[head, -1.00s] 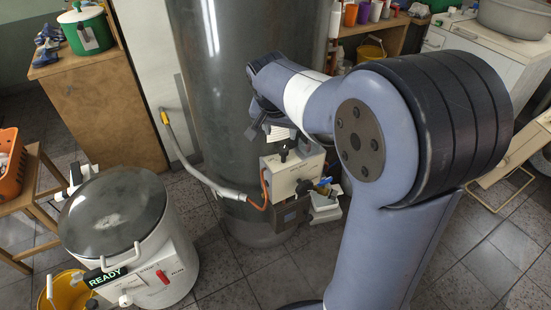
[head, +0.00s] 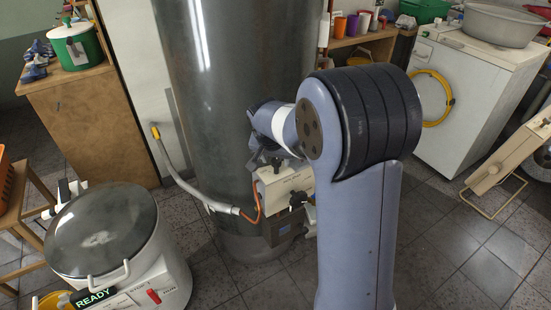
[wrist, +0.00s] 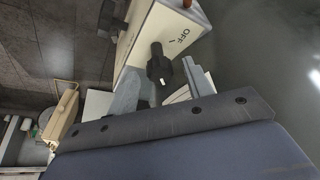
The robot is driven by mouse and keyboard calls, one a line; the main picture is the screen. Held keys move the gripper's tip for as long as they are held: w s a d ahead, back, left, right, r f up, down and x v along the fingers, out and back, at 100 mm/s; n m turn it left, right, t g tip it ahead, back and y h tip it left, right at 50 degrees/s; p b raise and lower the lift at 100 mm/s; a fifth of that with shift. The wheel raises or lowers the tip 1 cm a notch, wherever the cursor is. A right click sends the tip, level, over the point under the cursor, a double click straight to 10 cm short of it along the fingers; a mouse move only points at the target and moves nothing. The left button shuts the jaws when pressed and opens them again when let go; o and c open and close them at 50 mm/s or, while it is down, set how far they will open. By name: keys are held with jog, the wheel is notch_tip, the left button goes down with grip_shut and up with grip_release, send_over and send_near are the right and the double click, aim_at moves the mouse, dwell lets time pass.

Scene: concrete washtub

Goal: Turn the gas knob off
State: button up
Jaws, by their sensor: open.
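The gas control box (head: 285,186) is a cream-white box low on the front of the tall grey tank. A black knob (head: 297,198) shows on its front, and a second dark knob-like part is at its top edge, close to my gripper. In the wrist view a black knob (wrist: 160,66) sticks out from the box (wrist: 158,30), beside a printed OFF label (wrist: 180,37) and a short tick mark. My gripper (wrist: 162,78) is open, with one finger on each side of this knob; I cannot tell whether they touch it. In the head view my gripper (head: 266,150) is partly hidden by my arm.
The tall grey tank (head: 232,90) stands right behind the box. An orange hose (head: 254,205) and a grey pipe with a yellow end (head: 156,132) run at its left.

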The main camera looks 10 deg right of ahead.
jog(key=c, duration=1)
